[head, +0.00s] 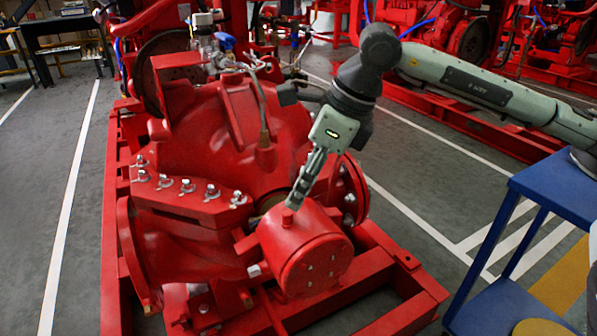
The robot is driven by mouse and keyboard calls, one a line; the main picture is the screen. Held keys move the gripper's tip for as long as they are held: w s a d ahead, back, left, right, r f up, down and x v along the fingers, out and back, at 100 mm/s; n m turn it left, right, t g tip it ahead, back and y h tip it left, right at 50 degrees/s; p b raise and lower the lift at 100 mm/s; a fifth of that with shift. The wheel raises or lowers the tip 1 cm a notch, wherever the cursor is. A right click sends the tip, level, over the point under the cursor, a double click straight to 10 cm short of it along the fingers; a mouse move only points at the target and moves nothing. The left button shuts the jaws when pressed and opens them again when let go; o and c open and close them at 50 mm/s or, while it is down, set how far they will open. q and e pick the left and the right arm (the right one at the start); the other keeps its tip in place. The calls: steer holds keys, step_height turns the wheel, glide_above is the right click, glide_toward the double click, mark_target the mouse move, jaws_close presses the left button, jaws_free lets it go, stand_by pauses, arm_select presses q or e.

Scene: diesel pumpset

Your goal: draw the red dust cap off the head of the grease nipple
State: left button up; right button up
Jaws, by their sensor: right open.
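The red dust cap (287,218) looks like a small red stub on top of the round red bearing housing (312,252) at the front of the pump. The grease nipple under it is hidden. My right gripper (294,203) reaches down from above, its fingertips right at the cap. It is open, but from this angle the fingers overlap and I cannot tell whether they straddle the cap or touch it. My left gripper is not in view.
The red pump casing (235,135) with a row of bolts stands behind and left of the housing. Pipes and a blue-handled valve (225,41) rise at the back. A blue trolley (555,190) stands at the right. Grey floor (420,185) lies open between.

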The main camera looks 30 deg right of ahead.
mark_target(287, 212)
steer(key=x, duration=0.5)
steer(key=shift+w+a+f, duration=0.1)
steer(key=shift+f, duration=0.3)
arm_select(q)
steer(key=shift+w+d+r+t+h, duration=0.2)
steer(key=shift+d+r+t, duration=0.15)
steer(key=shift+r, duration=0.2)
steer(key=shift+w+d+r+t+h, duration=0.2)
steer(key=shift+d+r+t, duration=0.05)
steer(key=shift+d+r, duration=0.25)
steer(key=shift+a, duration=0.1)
arm_select(e)
steer(key=shift+r, duration=0.1)
jaws_close()
